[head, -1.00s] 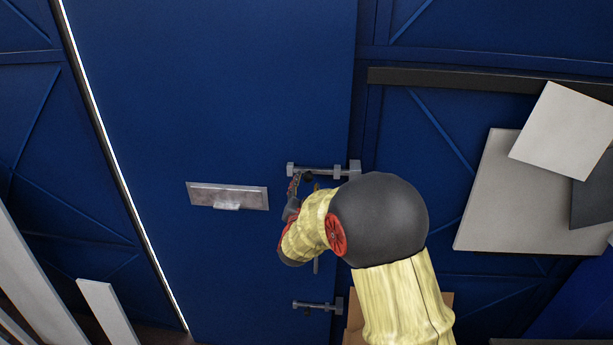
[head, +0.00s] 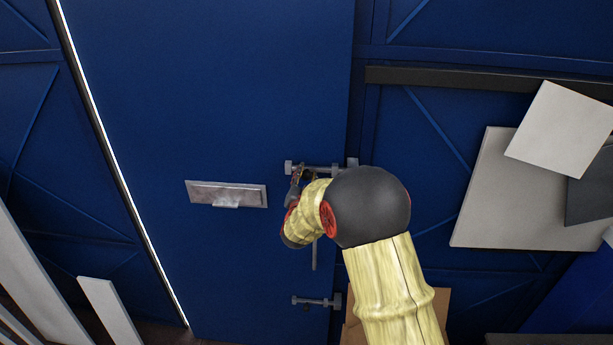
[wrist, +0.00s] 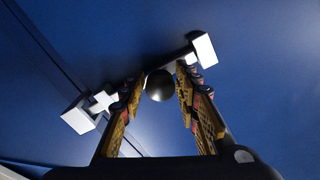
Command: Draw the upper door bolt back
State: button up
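The upper door bolt (head: 326,169) is a grey horizontal bar near the right edge of the blue door (head: 210,90). In the wrist view the bolt (wrist: 204,48) runs diagonally behind my fingers, with a block at each end. Its dark round knob (wrist: 160,86) sits between my fingertips. My gripper (head: 301,171) is at the bolt, and in the wrist view (wrist: 161,77) its two fingers stand apart on either side of the knob. A narrow gap seems to show beside the knob; contact is unclear. My arm hides part of the bolt's surroundings in the head view.
A lower bolt (head: 316,301) and a vertical handle (head: 314,254) are on the same door. A metal plate (head: 227,195) is left of the bolt. Grey panels (head: 490,200) lean at the right, and pale boards (head: 108,308) stand at the lower left.

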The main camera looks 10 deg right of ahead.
aim_at(294, 169)
grip_shut()
dwell(0.5)
jog(key=a+b, duration=0.1)
jog(key=a, duration=0.1)
jog(key=w+a+b, duration=0.1)
jog(key=a, duration=0.1)
jog(key=shift+w+a+f, duration=0.1)
jog(key=shift+w+a, duration=0.1)
jog(key=shift+d, duration=0.1)
jog(key=shift+o, duration=1.3)
grip_release()
jog(key=shift+a, duration=0.25)
jog(key=shift+o, duration=0.7)
jog(key=shift+d, duration=0.1)
